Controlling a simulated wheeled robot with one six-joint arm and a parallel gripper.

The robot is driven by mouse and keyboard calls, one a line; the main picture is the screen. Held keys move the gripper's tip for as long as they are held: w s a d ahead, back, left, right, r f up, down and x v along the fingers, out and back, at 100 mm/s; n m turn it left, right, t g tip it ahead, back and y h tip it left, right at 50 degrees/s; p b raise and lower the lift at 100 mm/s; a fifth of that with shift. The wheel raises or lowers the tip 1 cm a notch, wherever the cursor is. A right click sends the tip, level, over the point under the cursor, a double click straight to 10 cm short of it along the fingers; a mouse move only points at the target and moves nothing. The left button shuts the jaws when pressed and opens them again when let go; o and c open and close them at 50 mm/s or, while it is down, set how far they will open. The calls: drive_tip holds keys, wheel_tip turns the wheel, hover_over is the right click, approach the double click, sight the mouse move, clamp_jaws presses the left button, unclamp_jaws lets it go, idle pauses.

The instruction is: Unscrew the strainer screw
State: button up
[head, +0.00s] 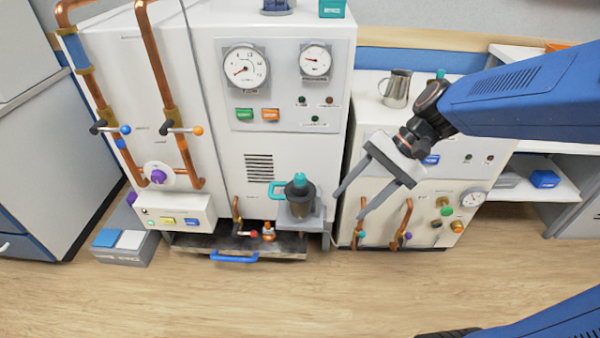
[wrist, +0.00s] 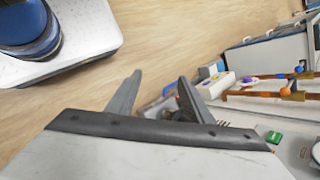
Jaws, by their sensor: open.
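My gripper (head: 348,206) is open and empty, in the air in front of the gap between the two white cabinets. Its fingers point down and left. In the wrist view both fingers (wrist: 160,76) stand apart with nothing gripped. I cannot make out for sure which part is the strainer screw. A small brass and orange fitting (head: 268,232) sits low at the left cabinet, beside a red-tipped lever (head: 250,233). Brass and green fittings (head: 445,207) sit on the right cabinet front. My gripper appears apart from all of these.
A dark pot with a teal knob (head: 299,188) stands on a grey shelf to the left of my gripper. A dark tray with a blue handle (head: 234,258) lies below. A metal jug (head: 397,90) stands on the right cabinet. The wooden floor (head: 250,300) in front is clear.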

drive_tip(key=s+d+n+t+h, duration=0.3)
drive_tip(key=s+d+t+h, duration=0.15)
drive_tip(key=d, duration=0.55)
wheel_tip(320, 180, up, 5)
drive_tip(key=m+g+h, duration=0.2)
drive_tip(key=m+h, duration=0.1)
drive_tip(key=m, duration=1)
hover_over(300, 175)
wheel_tip(300, 175, down, 17)
drive_tip(key=shift+s+r, duration=0.1)
drive_tip(key=shift+r, duration=0.05)
drive_tip(key=c, duration=1.1)
